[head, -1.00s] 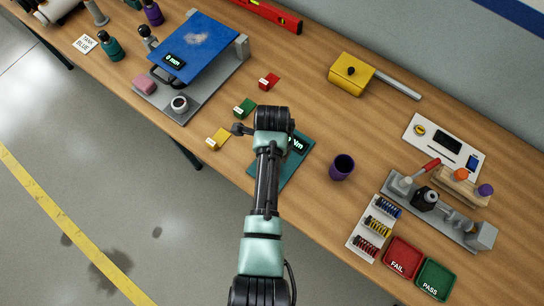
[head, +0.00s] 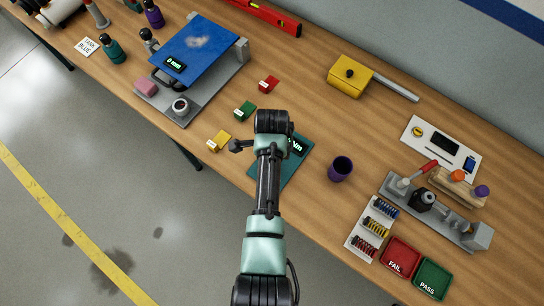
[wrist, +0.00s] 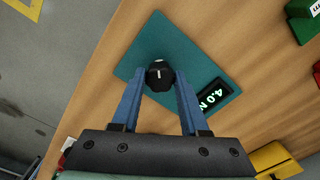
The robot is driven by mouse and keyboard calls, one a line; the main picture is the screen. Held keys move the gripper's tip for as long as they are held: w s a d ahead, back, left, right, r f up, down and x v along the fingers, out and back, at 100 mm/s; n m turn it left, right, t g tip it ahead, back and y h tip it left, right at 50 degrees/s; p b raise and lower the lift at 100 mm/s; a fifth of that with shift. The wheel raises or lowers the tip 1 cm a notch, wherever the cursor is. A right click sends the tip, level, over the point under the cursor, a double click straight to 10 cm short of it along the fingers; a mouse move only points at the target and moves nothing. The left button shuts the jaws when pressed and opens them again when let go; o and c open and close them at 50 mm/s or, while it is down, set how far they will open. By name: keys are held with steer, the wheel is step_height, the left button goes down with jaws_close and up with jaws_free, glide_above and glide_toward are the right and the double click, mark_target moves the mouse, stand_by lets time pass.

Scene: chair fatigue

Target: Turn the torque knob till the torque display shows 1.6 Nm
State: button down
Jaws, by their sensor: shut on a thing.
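The torque knob (wrist: 160,75) is a black round knob with a white mark, on a flat teal panel (wrist: 150,42). In the wrist view the blue fingers of my gripper (wrist: 160,80) stand on either side of it, shut on the knob. The torque display (wrist: 213,98) beside it has pale green digits that look like 4.0 and an N, turned in the picture; the rest is hidden by a finger. In the head view my arm covers the knob and most of the panel (head: 295,165); only the end of the display (head: 297,146) shows, with "Nm".
Small yellow (head: 218,140), green (head: 245,111) and red (head: 269,84) blocks lie left of and behind my arm. A purple cup (head: 340,168) stands to the right. A spring rack (head: 365,225) and red FAIL (head: 400,256) and green PASS (head: 432,279) trays are farther right.

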steer(key=n, duration=0.4)
steer(key=shift+n+p, duration=0.3)
steer(key=shift+p, duration=0.1)
steer(key=n, duration=0.4)
steer(key=shift+n+p, duration=0.3)
steer(key=shift+p, duration=0.05)
steer(key=n, duration=0.4)
steer(key=shift+n, duration=0.3)
steer(key=n, duration=0.4)
steer(key=shift+n+p, duration=0.4)
steer(key=shift+c, duration=2.1)
jaws_free()
